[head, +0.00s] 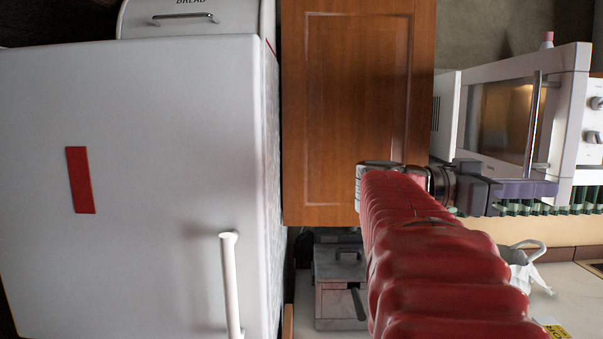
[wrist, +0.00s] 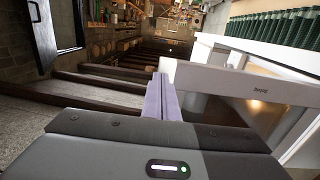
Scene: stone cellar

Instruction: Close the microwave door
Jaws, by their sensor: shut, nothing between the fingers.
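The white microwave (head: 450,118) is at the right of the head view. Its door (head: 570,125) has a dark window and a vertical metal handle (head: 535,122). The door stands ajar, its free edge swung out in front of the knob panel. In the wrist view the door's pale frame (wrist: 250,85) crosses the right side. My gripper (head: 535,188) is shut and empty at the door's lower part. Its lavender fingers also show in the wrist view (wrist: 162,95), close beside the door frame. I cannot tell whether they touch it.
A green scalloped trim (head: 540,208) runs below the microwave. A wooden cabinet (head: 358,100) is left of it, and a white fridge (head: 140,180) stands further left. A white jug (head: 522,265) and a grey box (head: 340,285) sit lower down.

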